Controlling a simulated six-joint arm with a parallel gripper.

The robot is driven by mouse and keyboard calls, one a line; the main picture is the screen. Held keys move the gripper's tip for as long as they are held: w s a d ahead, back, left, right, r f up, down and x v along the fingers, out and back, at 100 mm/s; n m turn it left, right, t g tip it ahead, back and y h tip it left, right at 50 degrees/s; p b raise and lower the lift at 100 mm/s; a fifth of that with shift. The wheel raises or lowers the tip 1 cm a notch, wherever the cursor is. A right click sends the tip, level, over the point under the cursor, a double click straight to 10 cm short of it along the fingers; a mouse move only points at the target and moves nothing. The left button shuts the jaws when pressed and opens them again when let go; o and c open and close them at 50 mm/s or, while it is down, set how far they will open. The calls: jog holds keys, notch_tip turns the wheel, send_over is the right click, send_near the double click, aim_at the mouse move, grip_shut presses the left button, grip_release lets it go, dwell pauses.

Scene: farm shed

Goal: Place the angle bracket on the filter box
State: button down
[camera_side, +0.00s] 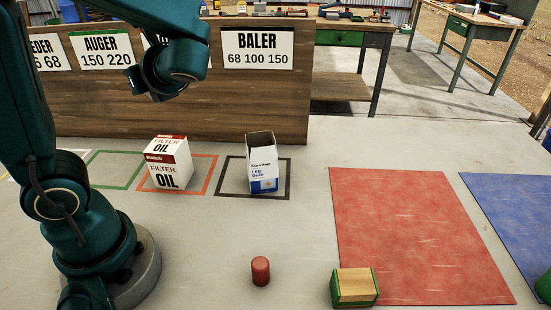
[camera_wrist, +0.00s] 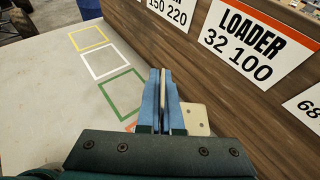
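The filter box (camera_side: 167,165) is a white and dark red carton marked FILTER OIL. It stands upright inside an orange outline on the bench in the side view, its top seemingly closed. My gripper (camera_side: 160,93) is high above the box, near the sign board. In the wrist view, the blue fingers of my gripper (camera_wrist: 162,100) are closed on the angle bracket (camera_wrist: 195,118). The bracket is a cream plate with two holes showing to the right of the fingers, with a thin edge between them. The filter box is not clearly visible in the wrist view.
An open white-blue LED carton (camera_side: 262,165) stands in a black outline right of the filter box. A wooden sign board (camera_side: 255,110) rises behind. A red cylinder (camera_side: 260,271), a green-ended wooden block (camera_side: 354,287) and a red mat (camera_side: 420,235) lie toward the front and right.

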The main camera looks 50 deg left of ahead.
aim_at(171, 162)
jog(key=s+a+n+g+h, duration=0.1)
jog(key=s+a+n+g, duration=0.25)
jog(key=s, duration=0.95)
jog(key=w+d+f, duration=0.3)
jog(key=w+f, duration=0.7)
jog(key=f, duration=0.1)
jog(key=shift+w+g, duration=0.2)
jog(key=shift+g, duration=0.15)
jog(key=shift+f, duration=0.1)
jog(key=c, duration=1.1)
grip_release()
jog(key=shift+f, duration=0.1)
